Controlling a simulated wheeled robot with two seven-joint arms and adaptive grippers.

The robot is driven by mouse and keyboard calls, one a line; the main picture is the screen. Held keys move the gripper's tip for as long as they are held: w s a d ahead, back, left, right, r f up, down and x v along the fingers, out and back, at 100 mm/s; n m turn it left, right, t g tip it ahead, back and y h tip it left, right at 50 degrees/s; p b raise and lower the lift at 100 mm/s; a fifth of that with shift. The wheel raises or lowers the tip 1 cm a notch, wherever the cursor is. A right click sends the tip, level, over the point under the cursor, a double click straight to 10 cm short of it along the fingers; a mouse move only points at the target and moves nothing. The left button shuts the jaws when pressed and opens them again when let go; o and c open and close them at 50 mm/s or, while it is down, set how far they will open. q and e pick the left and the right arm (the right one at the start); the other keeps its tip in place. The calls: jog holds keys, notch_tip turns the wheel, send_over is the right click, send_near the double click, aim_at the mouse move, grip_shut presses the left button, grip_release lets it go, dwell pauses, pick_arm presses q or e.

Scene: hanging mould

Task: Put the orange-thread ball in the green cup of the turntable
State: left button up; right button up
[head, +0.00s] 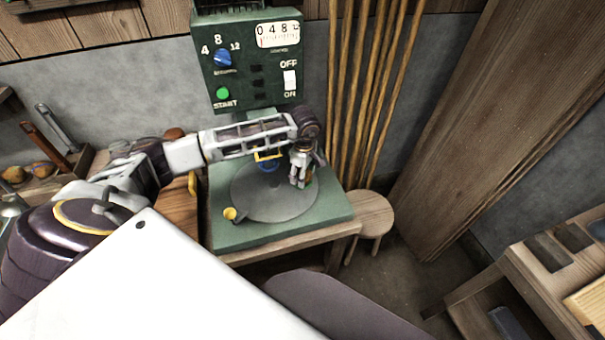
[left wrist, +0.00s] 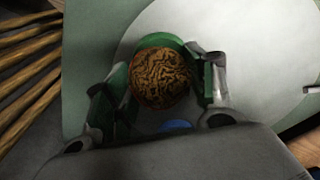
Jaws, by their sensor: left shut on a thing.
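The ball (left wrist: 160,78), brown-orange with dark wavy lines, shows between the fingers of my left gripper (head: 299,184) in the left wrist view. The green cup (left wrist: 168,40) shows around the ball's far side and flanks. I cannot tell whether the ball rests in the cup or is held just above it. The left gripper points down over the right part of the grey turntable disc (head: 262,203) and is shut on the ball. In the head view the gripper mostly hides the ball and green cup. My right gripper is not in view.
A yellow cup (head: 231,214) stands at the disc's front left. A blue cup (head: 267,167) is at its back, partly behind my arm. The green control panel (head: 250,65) rises behind. A stool (head: 370,212) and wooden poles (head: 372,90) stand to the right.

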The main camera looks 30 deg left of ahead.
pick_arm(q)
jog(key=o, duration=1.2)
jog(key=shift+r, duration=0.2)
jog(key=shift+s+d+r, duration=0.15)
jog(key=shift+r, duration=1.8)
jog(key=shift+s+d+r, duration=0.1)
jog(key=shift+d+r, duration=0.05)
jog(key=shift+r, duration=1.8)
jog(key=shift+s+d+r, duration=0.15)
jog(key=shift+r, duration=1.8)
